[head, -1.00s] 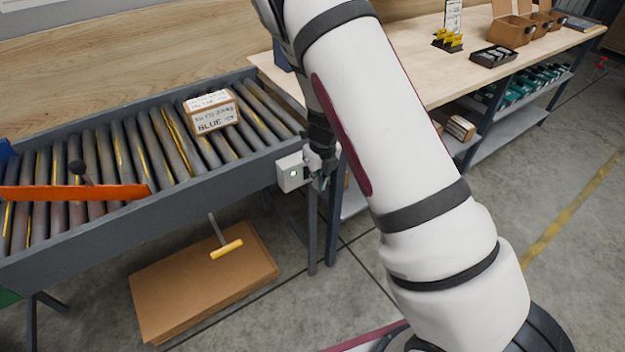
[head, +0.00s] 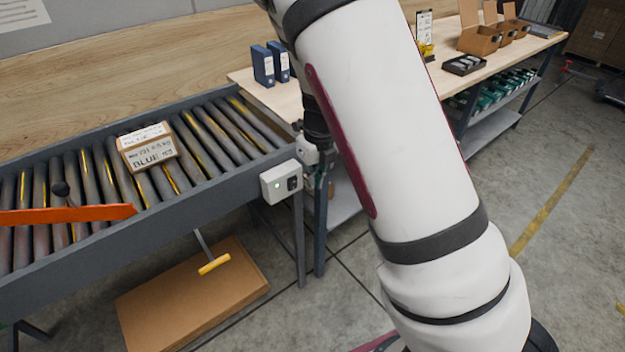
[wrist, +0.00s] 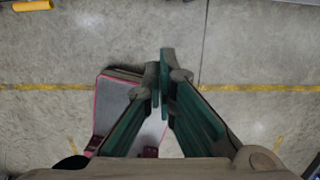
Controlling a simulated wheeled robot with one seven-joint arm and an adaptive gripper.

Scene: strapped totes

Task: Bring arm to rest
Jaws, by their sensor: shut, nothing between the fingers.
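My gripper (wrist: 162,84) shows in the wrist view with its two green-padded fingers shut and nothing between them. It points down over the bare concrete floor, with part of my own base below it. In the head view my white arm hangs across the middle and right, and the gripper is mostly hidden behind the arm and the conveyor's control box (head: 281,182).
A roller conveyor (head: 236,186) on the left carries a cardboard box marked BLUE (head: 147,148). An orange bar (head: 70,215) crosses the rollers. A workbench (head: 243,79) with binders (head: 263,66) stands behind my arm. Flat cardboard (head: 190,300) lies under the conveyor.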

